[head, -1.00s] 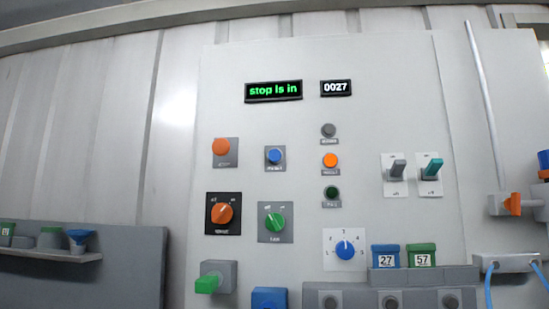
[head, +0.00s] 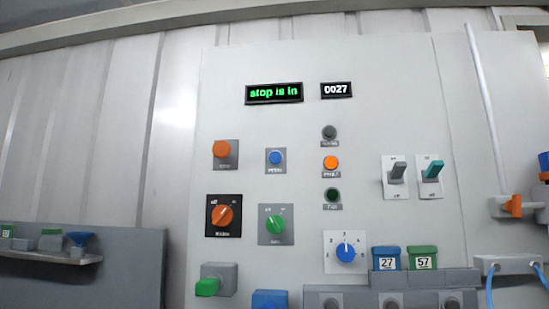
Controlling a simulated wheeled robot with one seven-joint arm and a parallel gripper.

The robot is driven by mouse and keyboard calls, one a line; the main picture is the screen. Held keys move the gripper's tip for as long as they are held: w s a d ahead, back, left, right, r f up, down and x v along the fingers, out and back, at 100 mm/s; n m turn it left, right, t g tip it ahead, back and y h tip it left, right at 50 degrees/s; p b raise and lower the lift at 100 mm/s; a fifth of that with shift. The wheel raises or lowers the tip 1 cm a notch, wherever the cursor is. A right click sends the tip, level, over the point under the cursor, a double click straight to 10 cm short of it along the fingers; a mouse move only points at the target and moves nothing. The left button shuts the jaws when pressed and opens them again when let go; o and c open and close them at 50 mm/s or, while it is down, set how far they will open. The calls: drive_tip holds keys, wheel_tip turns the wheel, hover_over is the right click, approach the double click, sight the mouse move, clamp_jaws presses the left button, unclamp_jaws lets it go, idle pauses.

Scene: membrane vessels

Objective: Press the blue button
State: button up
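The blue button (head: 276,157) is a small round cap on a grey square plate in the upper middle of the light panel. An orange button (head: 222,149) is on its left, and a column of small round lamps is on its right. A green rotary knob (head: 275,224) is below it. Nothing covers the blue button. My gripper does not show in the head view.
A display (head: 274,93) reads "stop is in"; a counter beside it reads 0027. Two toggle levers (head: 397,171) stick out at right. Blue and green boxes marked 27 and 57 stand on a grey ledge (head: 440,278). A shelf (head: 40,255) juts out at left.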

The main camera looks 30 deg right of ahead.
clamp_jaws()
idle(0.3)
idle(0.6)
